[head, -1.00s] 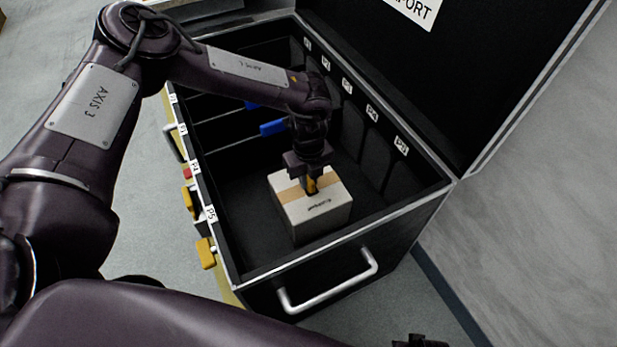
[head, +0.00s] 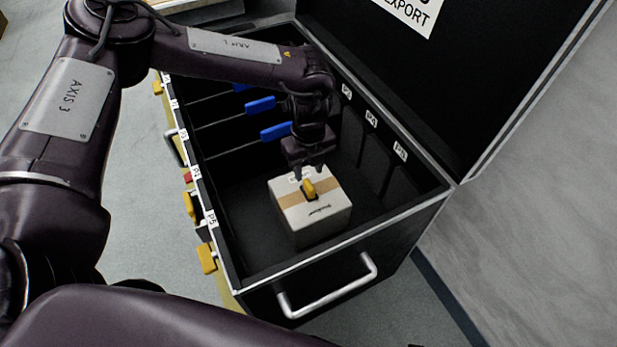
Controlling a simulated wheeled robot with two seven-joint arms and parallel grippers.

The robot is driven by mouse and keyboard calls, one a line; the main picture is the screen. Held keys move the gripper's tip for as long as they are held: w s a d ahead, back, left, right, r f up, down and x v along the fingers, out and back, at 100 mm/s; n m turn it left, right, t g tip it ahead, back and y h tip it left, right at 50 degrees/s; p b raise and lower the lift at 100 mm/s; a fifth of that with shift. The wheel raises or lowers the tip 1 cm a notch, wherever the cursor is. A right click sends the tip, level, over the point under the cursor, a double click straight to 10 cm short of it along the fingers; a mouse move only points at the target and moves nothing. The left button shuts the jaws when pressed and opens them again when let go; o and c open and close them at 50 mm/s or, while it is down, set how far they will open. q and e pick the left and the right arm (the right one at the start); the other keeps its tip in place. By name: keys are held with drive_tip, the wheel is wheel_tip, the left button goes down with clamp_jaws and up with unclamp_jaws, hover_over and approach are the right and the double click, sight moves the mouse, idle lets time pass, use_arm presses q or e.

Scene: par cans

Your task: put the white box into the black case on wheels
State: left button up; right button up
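The white box (head: 318,217) has a tan band and a yellow handle (head: 309,188) on top. It sits inside the black case (head: 250,262), in the near compartment by the end with the silver handle. My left gripper (head: 310,174) is above and just behind the box's yellow handle, pointing down. Its fingers look apart, with nothing between them, and the handle shows clear of them. The box's underside is hidden, and the case's wheels do not show. My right gripper is not recognisable in the head view.
The case's lid (head: 450,70) stands open at the back right. Blue tabs (head: 275,131) mark dividers deeper in the case. Yellow latches (head: 206,257) line its left side. A silver handle (head: 330,290) juts from the near end. A grey wall (head: 545,190) is at right.

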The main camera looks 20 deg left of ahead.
use_arm(q)
wheel_tip(320, 180, up, 6)
drive_tip(key=shift+f, duration=0.25)
use_arm(e)
drive_tip(key=shift+s+d+f, duration=0.15)
drive_tip(key=shift+s+f, duration=0.25)
drive_tip(key=shift+f, duration=0.15)
drive_tip(key=shift+s, duration=0.1)
